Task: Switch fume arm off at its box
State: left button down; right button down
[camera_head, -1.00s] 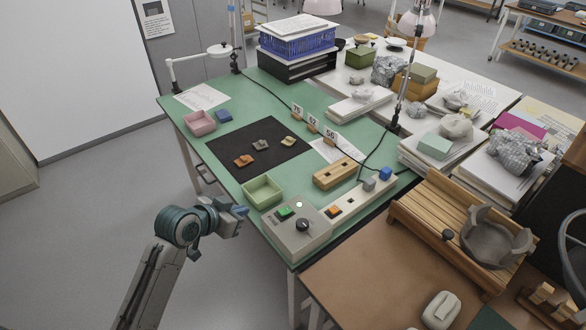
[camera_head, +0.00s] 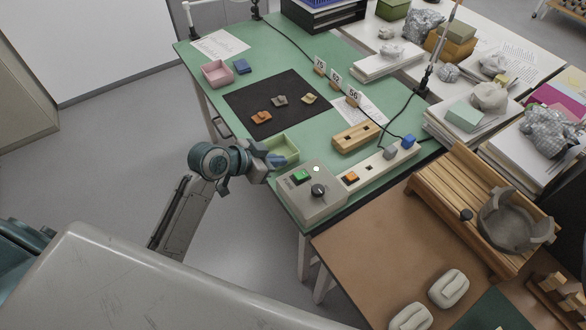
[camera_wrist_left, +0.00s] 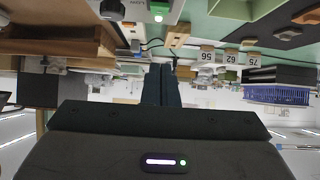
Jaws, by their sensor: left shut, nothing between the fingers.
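The grey control box (camera_head: 312,196) sits on the near corner of the green table. On its top are a green switch (camera_head: 301,176), a black knob (camera_head: 318,190) and a small pale lit lamp (camera_head: 316,168). My left gripper (camera_head: 277,160) is shut and empty, left of the box and in front of the green tray, apart from the switch. Its closed fingers (camera_wrist_left: 161,82) point away in the left wrist view, which appears upside down. Part of the box (camera_wrist_left: 130,8) with the lit lamp (camera_wrist_left: 158,18) shows at that view's top edge. My right gripper is out of view.
A power strip (camera_head: 372,168) with an orange switch adjoins the box. A green tray (camera_head: 283,148) and a slotted wooden block (camera_head: 355,137) stand behind. Sherds lie on a black mat (camera_head: 240,97). A brown table (camera_head: 370,250) stands at the right. Floor left of the green table is clear.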

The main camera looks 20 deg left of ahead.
pick_arm(q)
jog(key=p, duration=0.2)
send_over(294, 176)
jog(key=f, duration=0.3)
jog(key=shift+w+d+f, duration=0.2)
jog(key=shift+d+f, duration=0.1)
jog(key=f, duration=0.2)
jog(key=f+p, duration=0.1)
jog(key=shift+s+a+f, duration=0.2)
jog(key=shift+a+f, duration=0.05)
jog(key=shift+s+a+f, duration=0.15)
jog(key=shift+s+f, duration=0.05)
jog(key=shift+f, duration=0.3)
